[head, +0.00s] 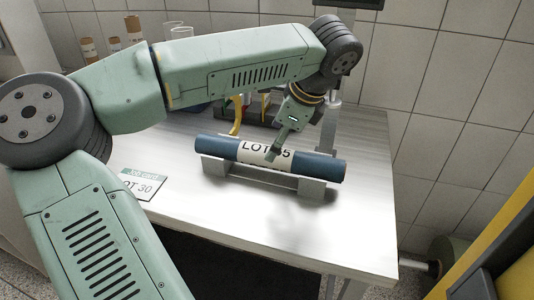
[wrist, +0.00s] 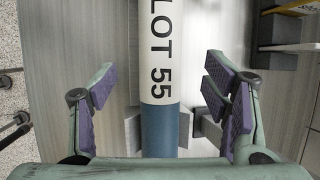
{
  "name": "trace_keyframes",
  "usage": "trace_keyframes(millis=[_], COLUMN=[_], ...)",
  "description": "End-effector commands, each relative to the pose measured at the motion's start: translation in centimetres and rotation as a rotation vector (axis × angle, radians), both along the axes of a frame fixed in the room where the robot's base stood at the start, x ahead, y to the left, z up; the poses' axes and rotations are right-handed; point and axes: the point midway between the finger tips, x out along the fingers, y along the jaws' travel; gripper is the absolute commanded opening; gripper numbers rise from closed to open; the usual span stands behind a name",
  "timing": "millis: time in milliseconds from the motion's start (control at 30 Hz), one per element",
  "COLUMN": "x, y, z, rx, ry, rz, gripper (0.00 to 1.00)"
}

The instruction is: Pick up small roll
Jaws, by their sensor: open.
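A blue roll (head: 222,147) with a white band reading LOT 55 lies level on a grey cradle (head: 228,175) on the table. In the wrist view the roll (wrist: 158,60) runs upright through the middle, its band above and a blue stretch below. My gripper (head: 280,145) is at the roll's middle in the head view and covers part of the lettering. In the wrist view my gripper (wrist: 159,88) is open, one purple-padded finger on each side of the roll with a gap to both. The exact height of the fingertips against the roll is hard to tell.
A job card (head: 140,185) reading LOT 30 lies on the table (head: 190,215) at left. Behind the roll stand a yellow curved item (head: 236,115) and a dark rack, partly hidden by my arm. A large roll (head: 452,252) is low at right. The front tabletop is clear.

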Motion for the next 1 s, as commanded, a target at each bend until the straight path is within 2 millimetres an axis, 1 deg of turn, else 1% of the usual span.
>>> trace_keyframes(millis=[167,400,533,633,800,1000], x=[0.3,1.5,2.0,2.1,2.1,2.1], y=[0.4,1.5,1.9,2.0,2.0,2.0], z=[-1.0,-4.4,-5.6,-6.0,-6.0,-6.0], rx=[0.000,-0.002,-0.001,-0.001,0.000,0.000], ry=[0.003,0.003,0.002,0.000,-0.001,-0.001], rz=[0.000,-0.001,-0.001,-0.001,-0.001,-0.001], gripper=[0.69,0.69,0.69,0.69,0.69,0.57])
